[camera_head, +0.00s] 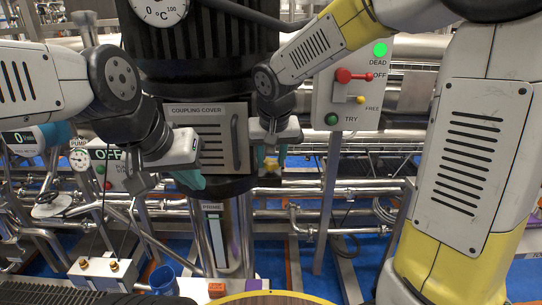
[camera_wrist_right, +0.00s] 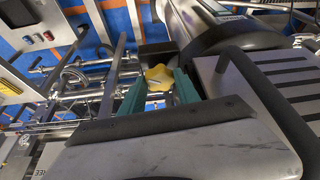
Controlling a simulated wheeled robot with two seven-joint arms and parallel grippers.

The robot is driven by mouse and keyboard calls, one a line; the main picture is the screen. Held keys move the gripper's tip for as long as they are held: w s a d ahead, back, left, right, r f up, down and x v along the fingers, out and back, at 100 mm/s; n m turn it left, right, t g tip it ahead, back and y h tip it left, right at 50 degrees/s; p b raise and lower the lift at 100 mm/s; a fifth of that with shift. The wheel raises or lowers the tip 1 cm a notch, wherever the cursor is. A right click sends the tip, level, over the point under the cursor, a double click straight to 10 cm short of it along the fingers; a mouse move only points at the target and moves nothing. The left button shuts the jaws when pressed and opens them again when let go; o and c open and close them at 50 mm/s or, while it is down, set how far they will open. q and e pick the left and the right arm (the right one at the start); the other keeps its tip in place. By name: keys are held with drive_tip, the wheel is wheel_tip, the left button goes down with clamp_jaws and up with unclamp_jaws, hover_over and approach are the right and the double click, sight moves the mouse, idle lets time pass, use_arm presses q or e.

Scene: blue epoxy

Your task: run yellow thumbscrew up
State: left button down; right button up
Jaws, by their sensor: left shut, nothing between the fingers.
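The yellow thumbscrew (camera_head: 271,163) is a small lobed knob below and right of the coupling cover (camera_head: 208,139). It also shows in the right wrist view (camera_wrist_right: 160,77), between my teal fingertips. My right gripper (camera_head: 271,156) has one finger on each side of the thumbscrew, and both appear to touch it. The right wrist view shows the same grip (camera_wrist_right: 160,88). The thumbscrew's shaft is hidden. My left gripper (camera_head: 188,180) is shut and empty, in front of the lower left of the coupling cover.
A switch panel (camera_head: 352,88) with a lit green lamp, red handle and yellow knob stands right of the dark column. Horizontal pipes (camera_head: 340,190) run behind.

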drive_tip(key=o, duration=0.3)
